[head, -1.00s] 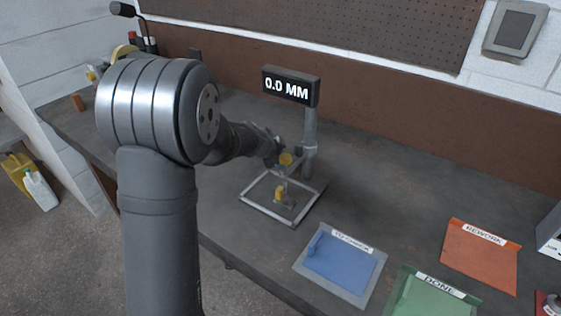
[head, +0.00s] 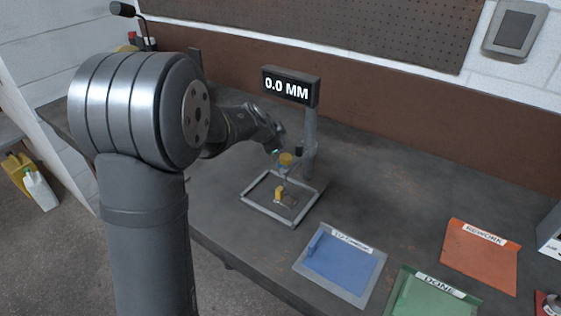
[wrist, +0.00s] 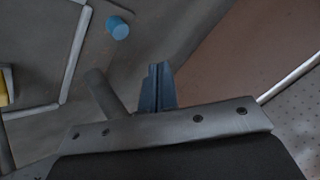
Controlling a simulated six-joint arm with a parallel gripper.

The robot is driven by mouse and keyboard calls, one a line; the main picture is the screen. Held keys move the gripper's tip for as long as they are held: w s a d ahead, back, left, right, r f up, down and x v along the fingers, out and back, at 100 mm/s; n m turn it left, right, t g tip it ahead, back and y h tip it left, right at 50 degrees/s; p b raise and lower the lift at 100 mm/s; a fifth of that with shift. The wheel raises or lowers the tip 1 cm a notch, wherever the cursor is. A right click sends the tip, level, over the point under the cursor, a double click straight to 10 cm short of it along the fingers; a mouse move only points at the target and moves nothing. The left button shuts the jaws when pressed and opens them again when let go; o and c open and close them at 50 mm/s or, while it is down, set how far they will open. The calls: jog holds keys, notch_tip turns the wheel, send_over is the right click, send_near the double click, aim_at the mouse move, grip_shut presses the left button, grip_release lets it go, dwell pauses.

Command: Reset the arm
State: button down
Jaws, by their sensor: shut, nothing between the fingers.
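My gripper (wrist: 157,88) shows in the wrist view with its two blue-grey fingers together and nothing between them. In the head view my gripper (head: 274,142) is at the far end of my arm, just left of the gauge stand, above the bench; its fingertips are hard to make out there. The gauge display (head: 290,87) reads 0.0 MM on its post (head: 309,140). A yellow piece (head: 279,194) is inside the metal frame (head: 268,216) below, apart from my gripper. A yellow round part (head: 286,158) is on the gauge.
A blue tray (head: 342,268), a green DONE tray (head: 432,297) and an orange REWORK tray (head: 480,258) line the bench's front right. The bench (head: 400,190) is clear right of the gauge. A blue cylinder (wrist: 118,27) shows near the frame in the wrist view. A pegboard wall stands behind.

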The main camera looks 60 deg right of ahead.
jog(key=shift+f, duration=0.15)
notch_tip(320, 180, down, 2)
jog(key=shift+f, duration=0.1)
notch_tip(320, 180, up, 6)
dwell(0.6)
